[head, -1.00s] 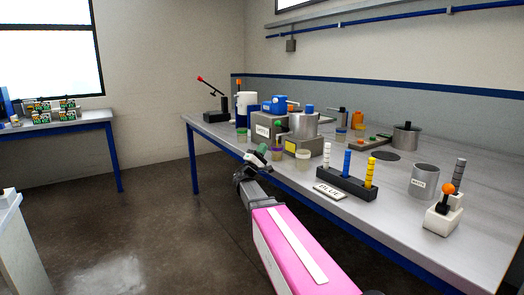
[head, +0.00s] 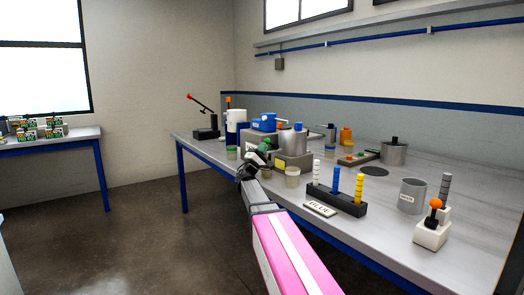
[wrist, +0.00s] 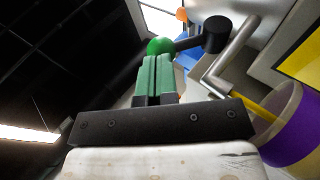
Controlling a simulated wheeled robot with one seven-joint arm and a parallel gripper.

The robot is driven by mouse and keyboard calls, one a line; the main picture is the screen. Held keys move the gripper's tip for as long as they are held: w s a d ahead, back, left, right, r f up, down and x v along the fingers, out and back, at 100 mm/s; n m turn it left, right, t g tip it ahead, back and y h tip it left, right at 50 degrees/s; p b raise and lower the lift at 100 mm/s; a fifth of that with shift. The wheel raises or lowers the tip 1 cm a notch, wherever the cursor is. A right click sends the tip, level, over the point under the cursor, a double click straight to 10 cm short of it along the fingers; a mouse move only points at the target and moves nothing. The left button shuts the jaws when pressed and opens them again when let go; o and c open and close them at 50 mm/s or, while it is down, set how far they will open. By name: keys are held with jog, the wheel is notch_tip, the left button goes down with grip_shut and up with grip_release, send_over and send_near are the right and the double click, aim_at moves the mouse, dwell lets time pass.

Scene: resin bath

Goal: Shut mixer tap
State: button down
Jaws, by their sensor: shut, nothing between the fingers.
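The mixer tap shows in the wrist view as a green ball knob (wrist: 160,46) on a dark lever that runs to a black round hub (wrist: 216,34). A bent metal spout (wrist: 232,55) is to its right. My gripper (wrist: 157,60) has its green fingers shut together with nothing between them. Their tips are right at the green knob, overlapping its lower edge in this view; I cannot tell whether they touch. In the head view my gripper (head: 262,157) is at the table's front edge before the mixer (head: 293,142), and partly hides the tap.
A cup (head: 292,178) stands right of my gripper; its purple side (wrist: 295,135) shows close in the wrist view. A rack (head: 336,200) with colored stacks, a grey can (head: 412,194) and an orange-knobbed device (head: 432,230) stand further right. Floor left of the table (head: 480,250) is clear.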

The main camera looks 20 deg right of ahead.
aim_at(266, 139)
jog(key=shift+r, duration=0.2)
jog(key=shift+d+r+m+g+y, duration=0.15)
jog(key=shift+r+m+g+y, duration=0.7)
jog(key=shift+g, duration=0.45)
jog(key=r+g+y, duration=0.1)
jog(key=d+r+y, duration=0.1)
jog(key=w+r+m+g+y, duration=0.1)
jog(key=shift+d+g+y, duration=0.25)
jog(key=shift+d+g, duration=0.05)
jog(key=shift+d, duration=0.05)
jog(key=shift+w+d+r+g+y, duration=0.1)
jog(key=shift+d+r+g+y, duration=0.2)
jog(key=shift+y, duration=0.25)
jog(key=shift+w+d+r+g+y, duration=0.15)
jog(key=shift+d+g+y, duration=0.2)
jog(key=shift+y, duration=0.2)
jog(key=shift+d, duration=0.15)
jog(key=shift+d+r, duration=0.2)
jog(key=shift+d, duration=0.05)
